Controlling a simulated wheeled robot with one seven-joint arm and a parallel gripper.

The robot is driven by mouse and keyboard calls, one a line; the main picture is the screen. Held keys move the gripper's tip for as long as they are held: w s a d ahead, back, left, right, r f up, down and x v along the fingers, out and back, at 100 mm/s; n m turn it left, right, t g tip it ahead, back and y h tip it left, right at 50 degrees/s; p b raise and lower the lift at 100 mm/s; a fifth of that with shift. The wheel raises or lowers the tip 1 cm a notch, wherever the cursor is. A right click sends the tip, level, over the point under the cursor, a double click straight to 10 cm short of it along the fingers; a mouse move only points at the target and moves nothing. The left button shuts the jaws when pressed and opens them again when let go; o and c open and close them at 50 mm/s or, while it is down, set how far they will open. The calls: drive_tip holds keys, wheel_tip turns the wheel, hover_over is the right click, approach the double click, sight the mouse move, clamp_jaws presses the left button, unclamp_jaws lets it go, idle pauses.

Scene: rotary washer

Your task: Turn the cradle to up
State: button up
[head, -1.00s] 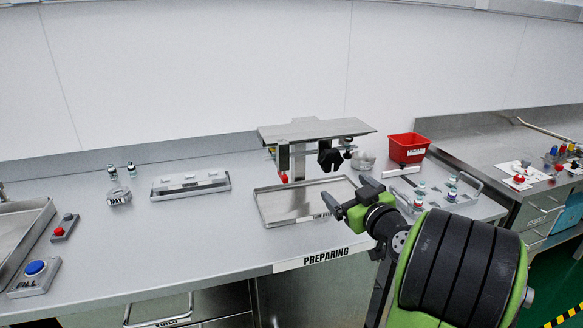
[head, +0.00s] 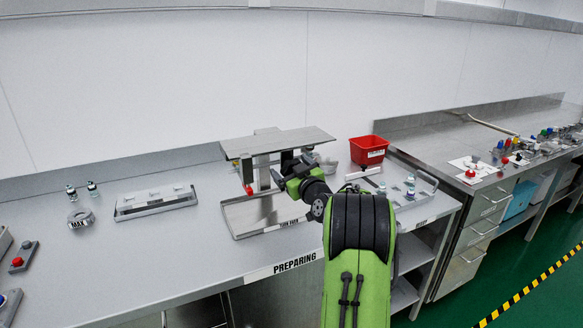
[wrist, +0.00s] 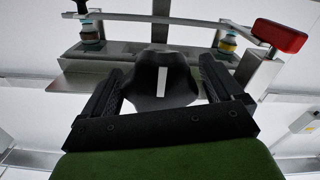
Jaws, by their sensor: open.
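The washer stand, with a flat steel top plate (head: 275,144), stands at the back of the bench. In the wrist view a black knob (wrist: 175,88) with a white stripe lies between the fingers of my gripper (wrist: 160,72), with gaps visible at its sides. Beyond it is the metal cradle bar (wrist: 128,50), with a small vial (wrist: 91,38) at its left and another (wrist: 228,44) at its right. A red-ended lever (wrist: 280,36) is at the upper right. In the head view my gripper (head: 287,172) is open under the plate and hides the knob.
A steel tray (head: 245,218) lies below the stand. A red bin (head: 368,150) and a rack with vials (head: 410,183) stand to the right. A holder (head: 155,203), a MAX ring (head: 80,219) and two vials (head: 82,190) are at the left. The bench front is clear.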

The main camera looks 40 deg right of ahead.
drive_tip(key=c, duration=1.4)
